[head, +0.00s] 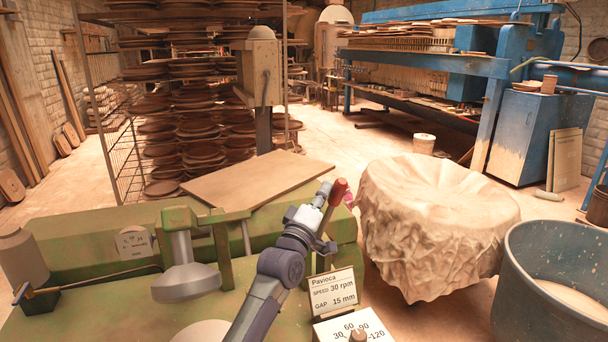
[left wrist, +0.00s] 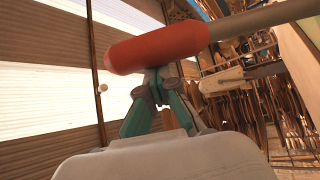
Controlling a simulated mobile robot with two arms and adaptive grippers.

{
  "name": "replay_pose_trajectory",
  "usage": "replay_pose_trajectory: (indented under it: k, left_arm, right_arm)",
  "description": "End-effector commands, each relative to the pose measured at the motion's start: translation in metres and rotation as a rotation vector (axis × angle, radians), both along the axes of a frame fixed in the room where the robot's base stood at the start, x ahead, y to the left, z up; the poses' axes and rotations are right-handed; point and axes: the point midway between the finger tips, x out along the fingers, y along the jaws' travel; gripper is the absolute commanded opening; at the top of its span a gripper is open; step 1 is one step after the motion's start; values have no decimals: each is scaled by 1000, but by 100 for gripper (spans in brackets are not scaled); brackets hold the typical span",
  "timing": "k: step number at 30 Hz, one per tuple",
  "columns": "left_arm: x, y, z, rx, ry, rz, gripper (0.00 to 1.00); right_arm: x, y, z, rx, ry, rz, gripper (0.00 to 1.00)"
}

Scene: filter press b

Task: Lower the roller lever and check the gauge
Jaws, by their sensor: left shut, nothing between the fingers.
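The lever's red handle (head: 337,192) stands near the front centre in the head view. In the left wrist view the red grip (left wrist: 155,48) lies across the picture, with its grey rod (left wrist: 265,18) running to the upper right. My left gripper (head: 322,196) is shut and empty at the red handle. Its fingers (left wrist: 160,82) meet right against or just short of the grip; I cannot tell if they touch. A small round gauge (head: 133,241) sits on the green machine (head: 75,233) at left; its reading is too small to tell. My right gripper is not in view.
A sign (head: 333,291) reads 30 rpm, gap 15 mm, above a knob panel (head: 350,333). A cloth-covered round mass (head: 430,235) and blue tub (head: 550,250) stand at right. Open floor lies beyond.

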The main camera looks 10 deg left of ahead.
Motion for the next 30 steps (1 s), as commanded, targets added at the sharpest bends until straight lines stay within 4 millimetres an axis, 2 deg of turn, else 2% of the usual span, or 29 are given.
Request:
replay_pose_trajectory:
  k: [1, 3, 9, 12, 21, 30]
  left_arm:
    - [-11, -9, -22, 27, -33, -5, 0]
    - [-23, -17, -33, 65, -88, -4, 0]
    - [-54, -38, -63, 168, -235, -3, 0]
    - [-65, -46, -77, 213, -300, -3, 0]
    - [-85, -59, -109, 204, -293, -4, 0]
    - [-91, -64, -125, 206, -289, -5, 0]
  right_arm:
    - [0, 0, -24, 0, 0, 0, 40]
    - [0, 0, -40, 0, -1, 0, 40]
    - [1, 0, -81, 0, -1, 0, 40]
    - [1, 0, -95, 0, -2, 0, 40]
    - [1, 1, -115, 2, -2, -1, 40]
    - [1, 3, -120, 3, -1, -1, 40]
